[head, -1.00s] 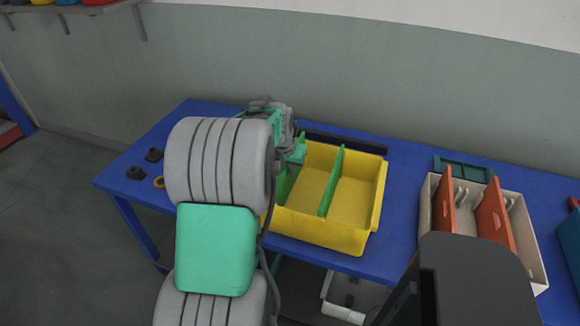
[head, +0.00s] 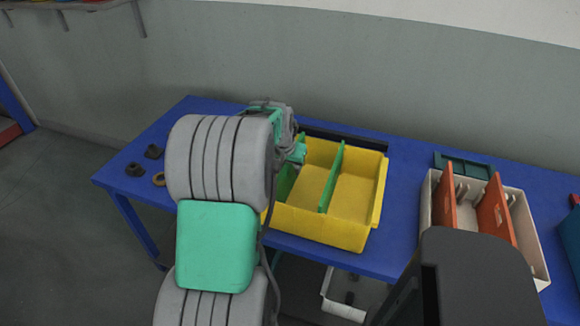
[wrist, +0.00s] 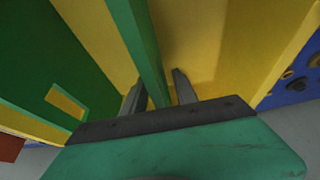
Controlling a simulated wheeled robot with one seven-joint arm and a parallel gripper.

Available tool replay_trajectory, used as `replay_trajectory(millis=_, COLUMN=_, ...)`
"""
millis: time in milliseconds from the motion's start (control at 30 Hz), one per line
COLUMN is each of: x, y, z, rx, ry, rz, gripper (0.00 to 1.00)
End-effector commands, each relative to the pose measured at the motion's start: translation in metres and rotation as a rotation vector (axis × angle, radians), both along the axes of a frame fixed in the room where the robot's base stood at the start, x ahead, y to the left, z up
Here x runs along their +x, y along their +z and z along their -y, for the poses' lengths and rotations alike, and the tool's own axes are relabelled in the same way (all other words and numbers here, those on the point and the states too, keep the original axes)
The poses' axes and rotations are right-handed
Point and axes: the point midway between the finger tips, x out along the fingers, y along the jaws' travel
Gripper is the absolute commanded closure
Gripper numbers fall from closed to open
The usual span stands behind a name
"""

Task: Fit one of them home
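A yellow bin (head: 318,229) stands on the blue table in the head view. One green divider (head: 332,178) stands across its middle; it is the broad green panel (wrist: 45,55) at left in the wrist view. A second green divider (head: 285,180) is in the bin's left part, mostly behind my arm. In the wrist view this divider (wrist: 138,35) runs between the two grey fingers of my gripper (wrist: 158,92). The fingers stand apart around it, with a gap visible at the right finger. The divider's lower edge and its seating are hidden.
A white bin (head: 537,240) with orange dividers (head: 494,211) stands at right on the blue table (head: 404,190). A dark green tray (head: 463,166) lies behind it. Small dark knobs (head: 135,170) and a tan ring (head: 159,180) lie at the left end.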

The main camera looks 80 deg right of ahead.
Motion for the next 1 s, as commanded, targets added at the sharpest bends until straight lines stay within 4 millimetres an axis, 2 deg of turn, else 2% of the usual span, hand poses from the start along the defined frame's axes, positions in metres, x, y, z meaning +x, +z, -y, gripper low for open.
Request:
replay_trajectory(millis=167, x=0.0, y=0.0, z=-0.001, rx=0.002, ry=0.0, rz=0.0, gripper=0.66)
replay_trajectory(millis=267, x=0.0, y=0.008, z=-0.003, rx=-0.001, ry=0.0, rz=0.0, gripper=0.66)
replay_trajectory(millis=500, x=0.002, y=0.052, z=-0.021, rx=-0.003, ry=-0.001, rz=0.0, gripper=0.66)
replay_trajectory(millis=600, x=0.003, y=0.066, z=-0.027, rx=-0.001, ry=0.0, rz=0.0, gripper=0.66)
replay_trajectory(millis=733, x=0.003, y=0.072, z=-0.03, rx=0.0, ry=0.0, rz=0.0, gripper=0.66)
replay_trajectory(millis=1000, x=0.003, y=0.072, z=-0.03, rx=0.001, ry=0.0, rz=0.0, gripper=0.66)
